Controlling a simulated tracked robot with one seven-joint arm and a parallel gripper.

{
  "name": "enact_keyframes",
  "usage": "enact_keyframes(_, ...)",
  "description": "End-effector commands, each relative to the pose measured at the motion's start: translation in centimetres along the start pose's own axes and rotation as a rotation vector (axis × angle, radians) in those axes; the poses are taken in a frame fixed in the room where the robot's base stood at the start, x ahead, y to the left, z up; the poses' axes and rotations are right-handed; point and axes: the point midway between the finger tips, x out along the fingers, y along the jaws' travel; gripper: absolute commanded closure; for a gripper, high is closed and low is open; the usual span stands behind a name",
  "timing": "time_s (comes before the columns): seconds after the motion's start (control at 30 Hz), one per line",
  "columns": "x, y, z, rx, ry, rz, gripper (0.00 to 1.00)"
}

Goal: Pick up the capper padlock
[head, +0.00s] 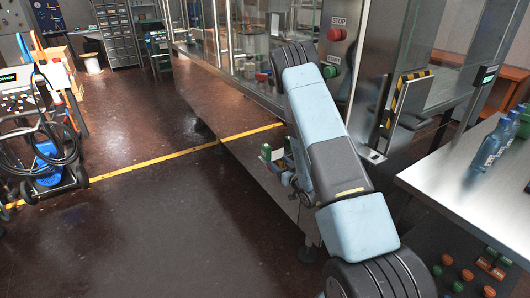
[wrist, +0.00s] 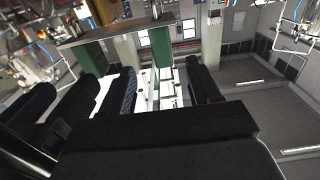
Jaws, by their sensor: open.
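I cannot make out the capper padlock in either view; it is hidden or too small to tell. My gripper (head: 274,155) is at the far end of my arm in the head view, low in front of the machine's steel side. Two green blocks that look like its fingertips show there, apart from each other. In the wrist view, my gripper (wrist: 126,55) shows black finger parts and the two green blocks with a gap between them. It is open, and I see nothing held. A brownish bar (wrist: 125,32) crosses just beyond the green blocks; I cannot tell whether they touch it.
The glazed machine (head: 235,60) stands beyond my arm, with a red stop button (head: 336,34). A steel table (head: 450,170) with blue bottles (head: 487,150) is at right. A trolley (head: 45,130) stands at left. The dark floor (head: 150,220) between is clear, crossed by a yellow line.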

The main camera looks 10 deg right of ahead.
Motion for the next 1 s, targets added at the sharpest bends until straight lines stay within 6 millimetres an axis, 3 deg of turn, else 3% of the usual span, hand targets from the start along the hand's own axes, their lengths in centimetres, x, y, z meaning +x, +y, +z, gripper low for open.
enact_keyframes(0.3, 5.6, -0.6, 0.0, 0.000, 0.000, -0.009, 0.38)
enact_keyframes(0.63, 7.9, -0.5, -0.2, 0.000, 0.001, -0.008, 0.38)
enact_keyframes(1.0, 12.1, -0.4, -0.6, 0.000, -0.001, -0.008, 0.38)
